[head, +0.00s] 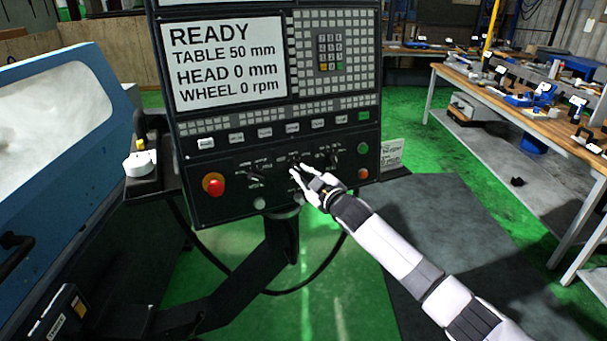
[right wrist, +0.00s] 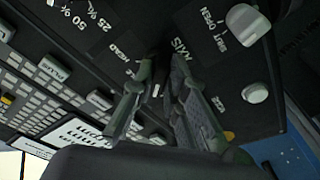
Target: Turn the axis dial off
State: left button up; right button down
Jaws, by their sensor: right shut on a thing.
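The axis dial (right wrist: 156,88) is a small black knob on the lower part of the dark control panel (head: 235,165). In the right wrist view it lies between the two fingers of my right gripper (right wrist: 163,92), beside the printed word AXIS. My right gripper (head: 297,171) is shut on the dial and reaches the panel from the lower right. The fingers hide much of the dial, so I cannot tell which position it points to. The panel's screen (head: 229,62) reads READY, TABLE 50 mm, HEAD 0 mm, WHEEL 0 rpm. My left gripper is not in view.
A red emergency button (head: 213,184) is at the panel's lower left. A white handwheel (head: 140,163) stands on a side shelf. The blue machine (head: 85,150) is left; a wooden workbench (head: 470,80) is right.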

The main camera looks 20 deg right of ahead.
dwell(0.3)
jog(key=c, duration=1.6)
grip_release()
jog(key=shift+s, duration=0.1)
jog(key=shift+s+d+f, duration=0.1)
jog(key=shift+s, duration=0.2)
jog(key=v, duration=1.1)
jog(key=shift+s, duration=0.1)
